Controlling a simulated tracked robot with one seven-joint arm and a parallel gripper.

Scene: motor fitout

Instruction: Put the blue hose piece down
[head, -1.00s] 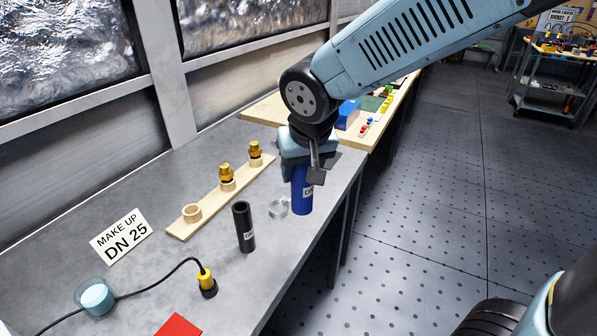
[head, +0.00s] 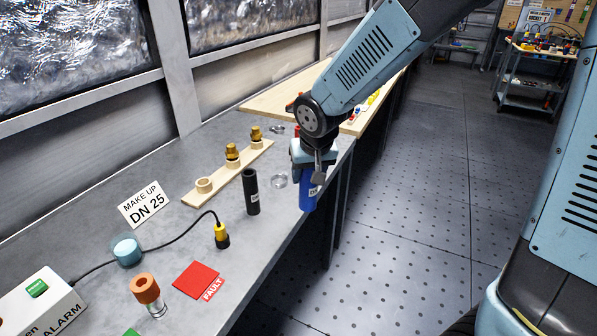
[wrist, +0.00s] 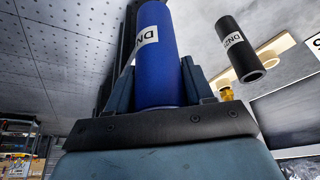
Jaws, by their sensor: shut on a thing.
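The blue hose piece (head: 307,190) is an upright blue cylinder with a white DN label. My gripper (head: 309,168) is shut on its upper part, near the right edge of the grey bench. In the wrist view the blue hose piece (wrist: 160,55) sits between the two fingers of my gripper (wrist: 165,92). Whether its lower end touches the bench cannot be told. A black hose piece (head: 252,193) stands upright on the bench to its left, and it also shows in the wrist view (wrist: 238,50). A clear ring (head: 279,181) lies between the two.
A wooden strip (head: 205,195) with brass fittings (head: 232,153) lies behind the black piece. The bench's right edge drops to the floor.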

